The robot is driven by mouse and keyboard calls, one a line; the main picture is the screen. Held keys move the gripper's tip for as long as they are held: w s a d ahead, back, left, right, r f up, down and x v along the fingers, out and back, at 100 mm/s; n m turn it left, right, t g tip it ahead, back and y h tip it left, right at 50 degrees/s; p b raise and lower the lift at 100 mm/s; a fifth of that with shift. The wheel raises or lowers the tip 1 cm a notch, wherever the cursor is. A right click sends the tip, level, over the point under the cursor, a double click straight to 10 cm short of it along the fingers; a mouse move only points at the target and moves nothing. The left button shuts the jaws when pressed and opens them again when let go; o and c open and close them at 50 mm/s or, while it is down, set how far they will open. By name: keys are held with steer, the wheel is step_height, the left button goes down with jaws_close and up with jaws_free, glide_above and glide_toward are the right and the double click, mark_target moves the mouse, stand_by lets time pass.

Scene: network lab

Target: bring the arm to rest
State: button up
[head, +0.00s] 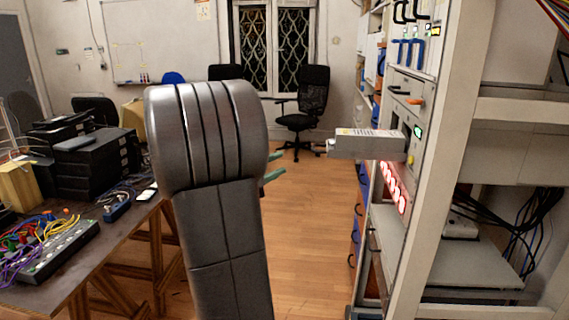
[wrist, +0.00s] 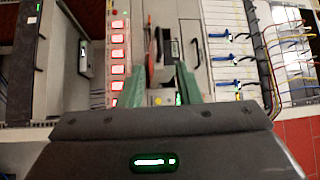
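My arm stands upright in the middle of the head view and hides much of my gripper (head: 275,167). Its two green fingertips show past the arm's right edge. In the wrist view the green fingers of my gripper (wrist: 163,75) are spread apart with a gap between them, so it is open. The head view shows clear space between the fingertips and a grey module (head: 365,146) that sticks out of the rack on the right. I see nothing held.
The equipment rack (head: 455,150) fills the right side, with red lights and switches on its face. A table (head: 60,278) with black boxes (head: 88,165), a power strip and cables stands at the left. An office chair (head: 305,105) is at the back. Wooden floor (head: 305,230) lies open between.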

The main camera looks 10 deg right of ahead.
mark_target(314, 147)
stand_by(0.4)
steer(key=p+x, duration=0.2)
steer(key=x, duration=1.1)
steer(key=shift+w+d, duration=0.15)
steer(key=shift+d, duration=0.3)
